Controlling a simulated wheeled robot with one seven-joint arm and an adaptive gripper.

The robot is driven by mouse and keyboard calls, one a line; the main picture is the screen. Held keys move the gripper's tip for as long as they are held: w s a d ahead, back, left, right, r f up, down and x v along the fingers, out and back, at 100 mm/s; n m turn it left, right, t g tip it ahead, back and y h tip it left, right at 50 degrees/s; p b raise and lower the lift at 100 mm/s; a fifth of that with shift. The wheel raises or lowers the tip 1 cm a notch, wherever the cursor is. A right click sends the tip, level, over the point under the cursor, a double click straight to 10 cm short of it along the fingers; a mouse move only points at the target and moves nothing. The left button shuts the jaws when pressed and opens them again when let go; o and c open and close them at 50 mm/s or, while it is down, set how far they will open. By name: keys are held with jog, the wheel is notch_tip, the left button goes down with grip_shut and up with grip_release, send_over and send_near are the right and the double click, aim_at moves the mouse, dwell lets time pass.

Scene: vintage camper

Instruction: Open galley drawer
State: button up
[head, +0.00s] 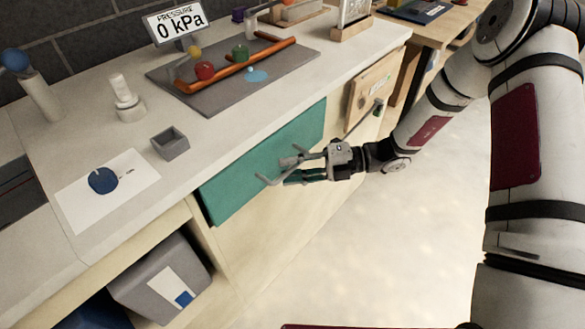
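The galley drawer has a teal front (235,190) under the white counter and looks shut or nearly so. A grey bar handle (266,181) stands out from it. My gripper (288,171) reaches in from the right at the handle. Its two fingers point left toward the drawer front, one above the other with a gap between them. The handle appears to run between the fingers, but whether they touch it cannot be told. The gripper partly covers the handle and the right part of the front.
Right of the drawer is a wooden panel (371,90) with its own handle. Below left, a grey bin (160,278) sits in an open shelf. The counter holds a small grey box (170,143), a white paper (108,190) and a grey tray (215,100). The floor (390,240) in front is clear.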

jog(key=shift+c, duration=0.4)
grip_shut()
jog(key=s+d+p, duration=0.2)
jog(key=s+d, duration=0.7)
jog(key=d, duration=0.2)
jog(key=s+d+p, duration=0.3)
jog(key=s+d, duration=0.6)
jog(key=d, duration=0.3)
jog(key=shift+p, duration=0.35)
jog(key=shift+o, duration=0.4)
grip_release()
